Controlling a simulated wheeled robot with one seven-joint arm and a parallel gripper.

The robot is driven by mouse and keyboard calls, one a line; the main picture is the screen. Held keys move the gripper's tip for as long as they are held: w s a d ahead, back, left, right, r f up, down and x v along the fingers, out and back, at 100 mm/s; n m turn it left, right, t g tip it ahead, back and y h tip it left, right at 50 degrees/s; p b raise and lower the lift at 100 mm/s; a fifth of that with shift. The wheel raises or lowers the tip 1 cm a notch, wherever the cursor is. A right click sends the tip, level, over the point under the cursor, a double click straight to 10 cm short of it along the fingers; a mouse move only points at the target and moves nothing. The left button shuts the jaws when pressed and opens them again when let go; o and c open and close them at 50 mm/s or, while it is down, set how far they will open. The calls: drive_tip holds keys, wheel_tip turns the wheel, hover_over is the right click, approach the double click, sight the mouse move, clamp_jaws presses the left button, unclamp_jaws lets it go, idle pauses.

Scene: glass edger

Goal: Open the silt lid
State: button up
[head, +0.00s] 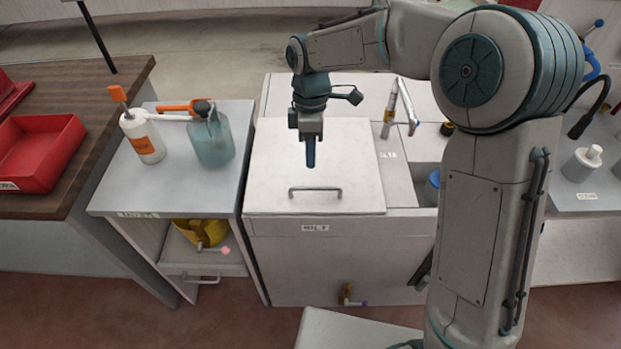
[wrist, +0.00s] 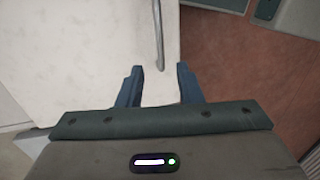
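The silt lid (head: 275,160) is a flat pale panel lying shut on top of the white cabinet in the head view. A grey bar handle (head: 315,191) sits near its front edge. In the wrist view the lid (wrist: 100,50) fills the left and the handle (wrist: 158,35) runs down from the top edge. My gripper (head: 310,165) is above the lid, behind the handle in the picture. In the wrist view my gripper (wrist: 157,70) has its two blue fingers apart with nothing held, and the handle's end shows beyond the gap between the fingertips.
Left of the cabinet, a grey stand (head: 110,190) holds a white bottle (head: 143,140) and a bluish jug (head: 211,143). A red bin (head: 40,150) is on the wooden bench. A tap (head: 408,110) stands right of the lid. Red-brown floor (head: 225,320) shows in front.

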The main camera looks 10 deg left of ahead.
hover_over(311, 180)
drive_tip(key=s+d, duration=0.1)
drive_tip(key=s, duration=0.4)
wheel_tip(311, 180, down, 8)
drive_tip(key=shift+w+f, duration=0.1)
drive_tip(key=shift+f, duration=0.1)
clamp_jaws()
